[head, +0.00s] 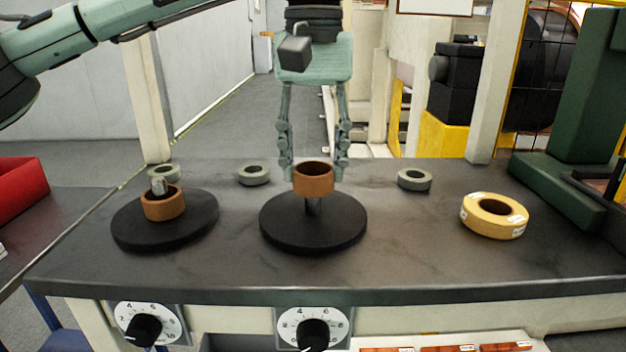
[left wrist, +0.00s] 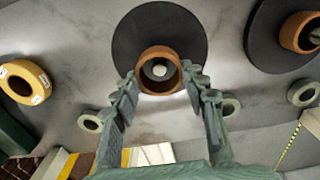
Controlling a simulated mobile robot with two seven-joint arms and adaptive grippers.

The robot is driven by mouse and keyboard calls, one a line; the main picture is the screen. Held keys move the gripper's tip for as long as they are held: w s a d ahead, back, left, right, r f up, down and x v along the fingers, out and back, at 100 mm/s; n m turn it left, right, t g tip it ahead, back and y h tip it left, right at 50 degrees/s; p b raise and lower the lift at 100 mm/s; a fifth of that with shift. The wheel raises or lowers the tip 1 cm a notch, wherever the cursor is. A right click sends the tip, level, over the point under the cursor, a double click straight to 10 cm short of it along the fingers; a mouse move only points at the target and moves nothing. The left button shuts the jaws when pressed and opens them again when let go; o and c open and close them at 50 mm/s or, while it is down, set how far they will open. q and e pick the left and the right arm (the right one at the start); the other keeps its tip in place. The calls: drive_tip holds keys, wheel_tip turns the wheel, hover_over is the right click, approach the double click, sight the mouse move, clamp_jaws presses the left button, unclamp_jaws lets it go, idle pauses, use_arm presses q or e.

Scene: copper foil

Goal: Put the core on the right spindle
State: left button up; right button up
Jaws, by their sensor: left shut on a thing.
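An orange-brown core (head: 314,181) is held by my left gripper (head: 314,174), one finger on each side of it. The core is level above the middle black disc, the right one of the two. In the left wrist view, the spindle's tip (left wrist: 160,70) shows inside the ring of the core (left wrist: 159,90). I cannot tell how far the spindle enters it. Another core (head: 163,207) sits low around the left spindle (head: 158,187), whose top sticks out. My right gripper is out of view.
Several small grey rings, such as one at the back (head: 253,175) and one further right (head: 414,180), lie on the dark bench (head: 420,250). A yellow roll (head: 494,216) lies at the right, near a green machine (head: 560,187). A red bin (head: 20,187) is at far left.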

sight(313, 183)
use_arm(q)
wheel_tip(313, 183, down, 3)
drive_tip(key=shift+a+r, duration=0.1)
drive_tip(key=shift+f, duration=0.35)
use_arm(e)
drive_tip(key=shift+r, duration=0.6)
use_arm(q)
drive_tip(key=shift+f, duration=0.1)
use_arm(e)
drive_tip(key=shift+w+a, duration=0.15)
use_arm(q)
drive_tip(key=o, duration=0.8)
drive_tip(key=shift+c, duration=0.2)
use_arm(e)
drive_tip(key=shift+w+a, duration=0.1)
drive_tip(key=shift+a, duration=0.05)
